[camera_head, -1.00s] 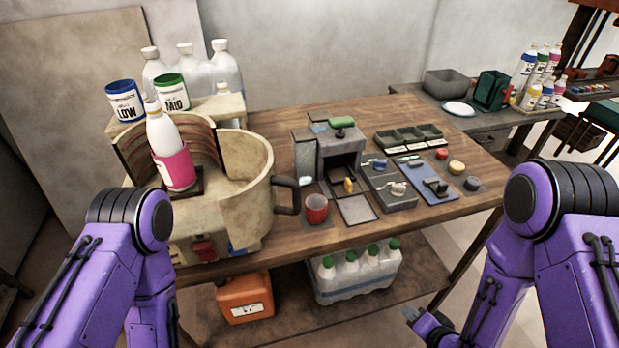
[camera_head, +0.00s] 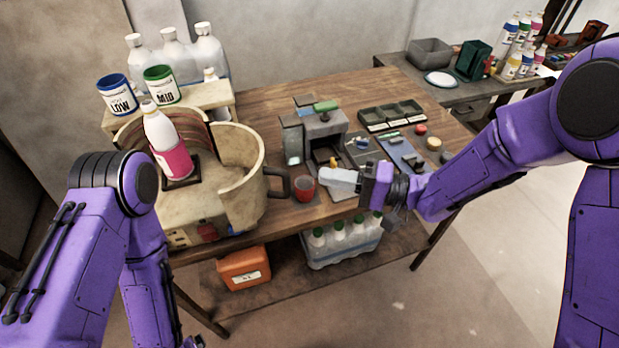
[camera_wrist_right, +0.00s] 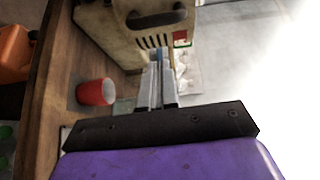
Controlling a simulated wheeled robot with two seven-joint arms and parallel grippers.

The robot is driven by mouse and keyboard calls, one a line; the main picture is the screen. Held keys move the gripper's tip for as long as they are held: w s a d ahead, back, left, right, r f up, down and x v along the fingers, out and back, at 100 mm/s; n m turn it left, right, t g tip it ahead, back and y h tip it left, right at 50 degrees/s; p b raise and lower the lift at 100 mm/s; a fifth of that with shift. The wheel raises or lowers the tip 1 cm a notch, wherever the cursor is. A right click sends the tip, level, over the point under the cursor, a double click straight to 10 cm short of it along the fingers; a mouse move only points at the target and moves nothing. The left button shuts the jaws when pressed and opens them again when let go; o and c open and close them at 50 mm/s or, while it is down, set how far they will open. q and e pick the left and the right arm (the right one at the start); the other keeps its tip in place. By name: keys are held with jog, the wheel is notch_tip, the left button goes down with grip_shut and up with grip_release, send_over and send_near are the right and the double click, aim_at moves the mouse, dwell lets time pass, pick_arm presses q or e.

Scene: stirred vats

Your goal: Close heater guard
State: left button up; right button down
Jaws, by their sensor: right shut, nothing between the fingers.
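The heater guard (camera_head: 243,160) is a beige curved wall with a dark handle (camera_head: 276,183) on its right side. It stands swung out on the beige heater, leaving a wide gap at the front. Inside stands a white bottle with a pink label (camera_head: 170,146). My right gripper (camera_head: 331,180) is shut and empty above the bench, right of the handle and apart from it. In the right wrist view the shut fingers (camera_wrist_right: 159,68) point towards the beige body, with the dark handle (camera_wrist_right: 155,19) beyond them.
A red cup (camera_head: 305,188) stands between the handle and my right gripper, low on the bench. A grey device (camera_head: 325,128) and trays (camera_head: 390,115) lie behind my right gripper. LOW (camera_head: 117,96) and MID (camera_head: 161,86) tubs stand behind the heater.

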jog(key=a, duration=0.1)
jog(key=s+a+p, duration=0.1)
jog(key=a, duration=0.2)
jog(key=shift+s+a, duration=0.25)
jog(key=shift+a, duration=0.15)
